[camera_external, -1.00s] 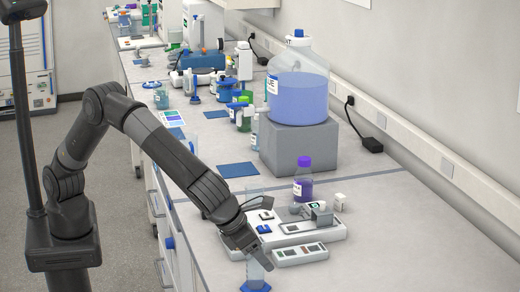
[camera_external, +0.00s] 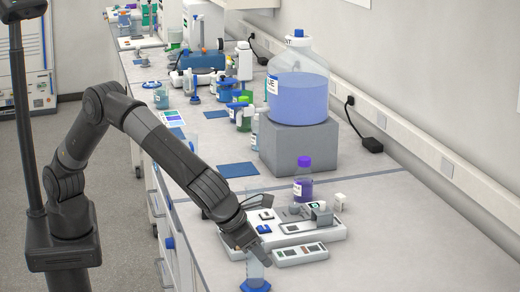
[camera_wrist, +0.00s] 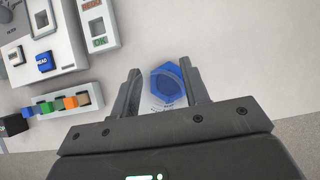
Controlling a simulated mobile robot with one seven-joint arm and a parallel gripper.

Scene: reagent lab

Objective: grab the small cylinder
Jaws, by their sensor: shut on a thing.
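The small cylinder (camera_external: 255,272) is a clear tube on a blue six-sided base, near the front edge of the bench in the external view. My gripper (camera_external: 260,260) is at its upper part, with the base below the fingers. In the wrist view, the blue base (camera_wrist: 168,86) lies between the two fingers of my gripper (camera_wrist: 160,70), which are shut on the clear tube. The tube itself is faint, with small printed marks. The pictures do not clearly show whether the base touches the bench.
A rack with coloured pieces (camera_wrist: 62,104) is at left in the wrist view. The bench at right is clear.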

